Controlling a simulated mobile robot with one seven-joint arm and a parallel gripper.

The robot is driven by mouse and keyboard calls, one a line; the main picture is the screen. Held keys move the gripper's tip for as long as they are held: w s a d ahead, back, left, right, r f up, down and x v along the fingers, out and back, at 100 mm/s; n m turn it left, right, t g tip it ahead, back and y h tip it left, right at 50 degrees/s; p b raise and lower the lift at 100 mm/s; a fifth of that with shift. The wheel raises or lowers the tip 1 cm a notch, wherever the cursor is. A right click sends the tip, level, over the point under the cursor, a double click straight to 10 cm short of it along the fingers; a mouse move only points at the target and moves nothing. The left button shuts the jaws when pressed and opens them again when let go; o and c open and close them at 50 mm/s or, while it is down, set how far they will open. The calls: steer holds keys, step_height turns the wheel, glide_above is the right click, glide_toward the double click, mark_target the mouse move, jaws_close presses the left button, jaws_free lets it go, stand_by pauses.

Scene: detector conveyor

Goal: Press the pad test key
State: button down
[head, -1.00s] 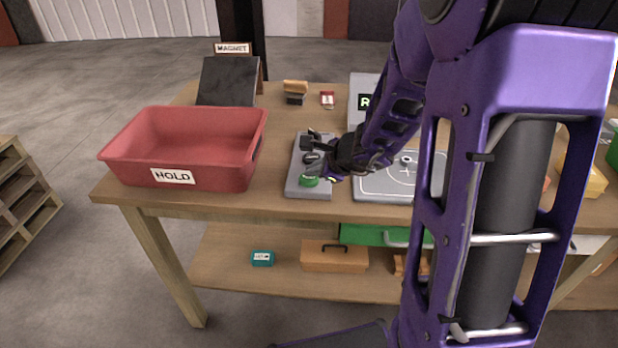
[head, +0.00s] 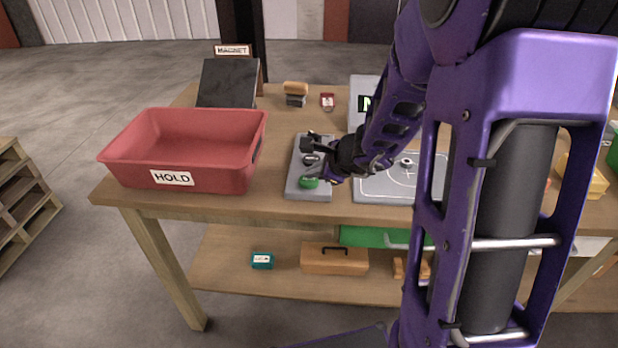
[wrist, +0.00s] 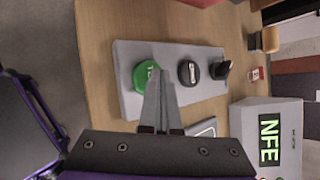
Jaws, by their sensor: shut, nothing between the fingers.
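A grey control panel (head: 297,187) lies on the bench and also shows in the wrist view (wrist: 125,53). It carries a green round key (wrist: 140,78) with partly hidden lettering that seems to start with T, a black round key (wrist: 188,72), and a black knob (wrist: 222,70). The green key shows at the panel's near end in the head view (head: 309,183). My gripper (wrist: 161,78) is shut and empty. Its fingertips overlap the green key's right edge in the wrist view; whether they touch it, I cannot tell.
A display box (wrist: 285,115) reads NFE. A plate with a line pattern (head: 375,188) lies right of the panel. A red HOLD bin (head: 210,180) stands left, with a dark MAGNET board (head: 228,82) behind it. My arm hides much of the bench's right side.

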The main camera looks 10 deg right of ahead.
mark_target(313, 181)
steer(key=shift+r+p, duration=0.3)
steer(key=shift+r, duration=0.3)
steer(key=shift+r, duration=0.15)
step_height(313, 181, up, 5)
steer(key=p, duration=0.4)
stand_by(0.5)
